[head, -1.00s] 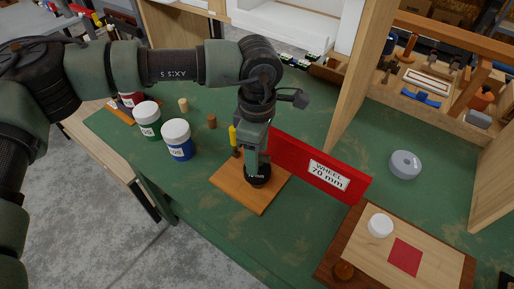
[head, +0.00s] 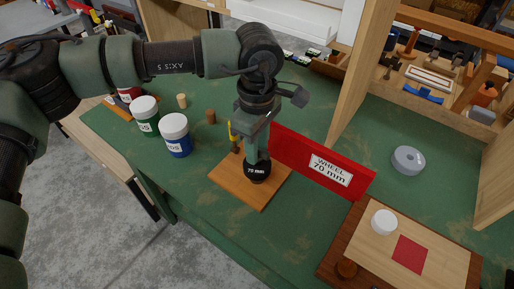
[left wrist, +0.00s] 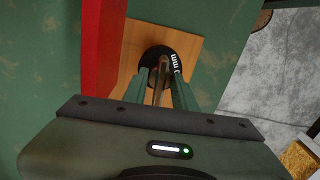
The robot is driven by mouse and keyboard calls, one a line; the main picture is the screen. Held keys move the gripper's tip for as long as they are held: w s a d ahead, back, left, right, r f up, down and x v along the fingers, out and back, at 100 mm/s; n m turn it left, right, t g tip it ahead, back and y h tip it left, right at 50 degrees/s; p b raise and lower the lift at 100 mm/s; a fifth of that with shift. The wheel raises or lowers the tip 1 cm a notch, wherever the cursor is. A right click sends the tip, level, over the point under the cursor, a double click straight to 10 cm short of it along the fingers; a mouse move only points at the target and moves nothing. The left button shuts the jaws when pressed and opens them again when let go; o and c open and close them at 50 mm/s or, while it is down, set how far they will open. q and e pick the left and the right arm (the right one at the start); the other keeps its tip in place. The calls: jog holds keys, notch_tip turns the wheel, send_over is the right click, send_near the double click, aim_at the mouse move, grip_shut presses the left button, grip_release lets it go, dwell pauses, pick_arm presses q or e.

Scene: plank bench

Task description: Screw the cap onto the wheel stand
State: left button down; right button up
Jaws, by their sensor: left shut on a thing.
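A black round cap (head: 258,172) marked "70 mm" is at a square wooden board (head: 262,199) in front of a red panel (head: 320,165) labelled "WHEEL 70 mm". My left gripper (head: 258,152) points down right above it. In the left wrist view the black cap (left wrist: 174,62) lies beyond the fingertips, and a thin brown stem (left wrist: 161,78) shows between the fingers. The left gripper (left wrist: 162,82) is shut on this stem, which appears to belong to the cap. What is under the cap, and whether it sits fully down, is hidden. My right gripper is not in view.
A yellow-topped piece (head: 233,131) stands at the board's back left. A green jar (head: 146,121) and a blue jar (head: 175,138) stand to the left. A tray (head: 447,257) with a white lid (head: 384,222) is front right. A grey disc (head: 408,160) lies behind it.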

pick_arm(q)
jog(key=shift+f+m+b, duration=0.15)
jog(key=shift+m+b, duration=0.7)
jog(key=shift+m, duration=0.35)
jog(key=shift+m, duration=0.3)
jog(key=shift+m+b, duration=0.6)
jog(key=shift+m, duration=0.8)
